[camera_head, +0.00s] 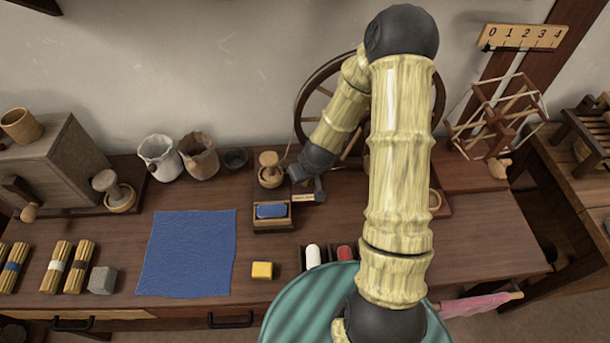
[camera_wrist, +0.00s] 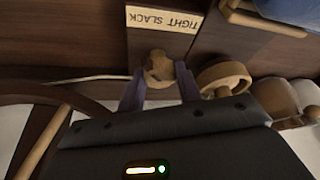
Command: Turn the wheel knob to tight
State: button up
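The small wooden wheel knob (camera_wrist: 158,71) shows in the wrist view between my two gripper fingers. A pale label reading TIGHT and SLACK (camera_wrist: 163,18) lies beside it, upside down in that view. My gripper (camera_wrist: 160,82) is open, with one dark finger on each side of the knob; I cannot tell whether either finger touches it. In the head view my gripper (camera_head: 311,188) is low over the bench at the foot of the spinning wheel (camera_head: 302,97) and hides the knob. The label's edge (camera_head: 303,197) shows beside it.
A wooden peg in a round base (camera_head: 270,170) stands just left of my gripper. A box with a blue pad (camera_head: 271,211) is in front. A blue cloth (camera_head: 188,253) and yellow block (camera_head: 262,270) lie further left. My arm hides part of the bench at right.

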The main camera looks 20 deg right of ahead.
jog(key=shift+c, duration=1)
jog(key=shift+m, duration=0.3)
jog(key=m+p, duration=0.1)
jog(key=m+h+p, duration=0.1)
jog(key=m, duration=0.1)
jog(key=m+h+p, duration=0.1)
jog(key=m, duration=0.1)
jog(key=shift+a+r, duration=0.25)
jog(key=m+h+p, duration=0.1)
jog(key=m+p, duration=0.2)
jog(key=shift+g, duration=0.3)
jog(key=shift+w+f+m+h+p, duration=0.15)
jog(key=shift+m+h+p, duration=0.15)
jog(key=shift+m+p, duration=0.6)
jog(key=shift+f+g, duration=0.1)
jog(key=shift+g, duration=0.2)
